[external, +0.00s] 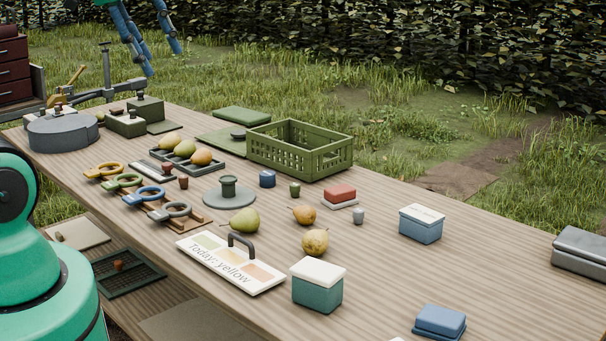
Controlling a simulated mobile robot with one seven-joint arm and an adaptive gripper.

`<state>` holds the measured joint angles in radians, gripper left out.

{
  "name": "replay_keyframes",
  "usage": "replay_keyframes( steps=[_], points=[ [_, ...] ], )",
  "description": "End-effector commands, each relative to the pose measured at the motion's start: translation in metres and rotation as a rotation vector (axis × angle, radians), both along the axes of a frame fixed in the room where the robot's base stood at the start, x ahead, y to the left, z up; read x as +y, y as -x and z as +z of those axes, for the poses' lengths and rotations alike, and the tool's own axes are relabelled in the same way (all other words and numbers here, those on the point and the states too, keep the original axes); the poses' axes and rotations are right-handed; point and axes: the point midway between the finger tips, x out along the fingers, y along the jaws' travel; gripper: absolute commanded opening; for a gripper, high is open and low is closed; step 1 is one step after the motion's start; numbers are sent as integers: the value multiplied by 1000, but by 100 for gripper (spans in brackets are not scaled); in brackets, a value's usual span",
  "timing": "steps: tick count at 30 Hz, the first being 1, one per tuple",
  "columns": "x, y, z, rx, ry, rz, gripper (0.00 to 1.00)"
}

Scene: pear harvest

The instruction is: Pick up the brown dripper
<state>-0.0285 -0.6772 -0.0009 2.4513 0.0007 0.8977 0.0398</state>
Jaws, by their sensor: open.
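A small brown piece (118,265) also sits on a dark mesh tray on the lower shelf. I cannot tell which of these is the brown dripper. My gripper (162,62) shows at the top left, with its blue fingers spread open and pointing down. It is empty and far from these pieces, and its upper part is cut off by the frame.
Coloured ring-handled tools (150,193) sit in a wooden rack nearby. A green crate (300,150), loose pears (244,221), a grey round stand (229,193), a "Today: yellow" board (231,263) and lidded boxes (317,290) crowd the table. The right middle is mostly clear.

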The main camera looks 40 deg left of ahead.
Motion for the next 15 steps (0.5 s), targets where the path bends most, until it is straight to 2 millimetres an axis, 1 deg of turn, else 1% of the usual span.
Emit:
replay_keyframes(
  steps=[1,6,15],
  points=[
    [4,-9,3,10,-4,1,46],
    [19,-43,13,38,-25,-7,46],
    [53,-108,21,91,-58,-24,46]
  ],
)
